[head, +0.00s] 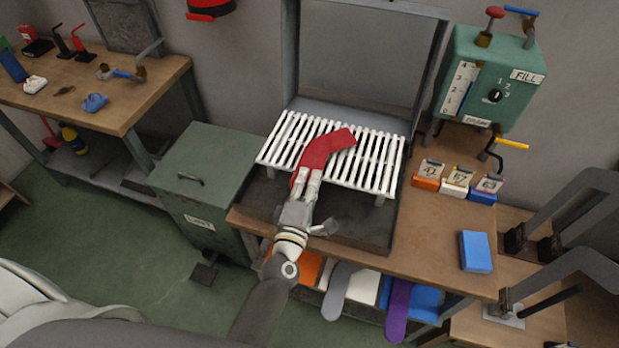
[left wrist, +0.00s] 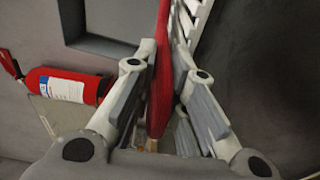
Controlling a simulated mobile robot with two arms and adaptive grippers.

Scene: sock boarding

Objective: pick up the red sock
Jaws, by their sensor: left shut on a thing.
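The red sock (head: 324,149) lies bent across the white slatted rack (head: 273,150) on the bench. Its upper end rests over the slats to the right and its lower end reaches the rack's front edge. My left gripper (head: 308,181) is shut on this lower end. In the left wrist view the red sock (left wrist: 160,75) stands as a narrow strip between the two fingers of my left gripper (left wrist: 160,95). The white slats (left wrist: 193,20) show just beside it. My right gripper is not in view.
A green lidded bin (head: 205,160) stands left of the bench. A green dial box (head: 492,80) is at the right, above several numbered cards on coloured blocks. A blue block (head: 476,251) lies on the bench's right side. Several coloured boards (head: 398,310) stick out below the bench top.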

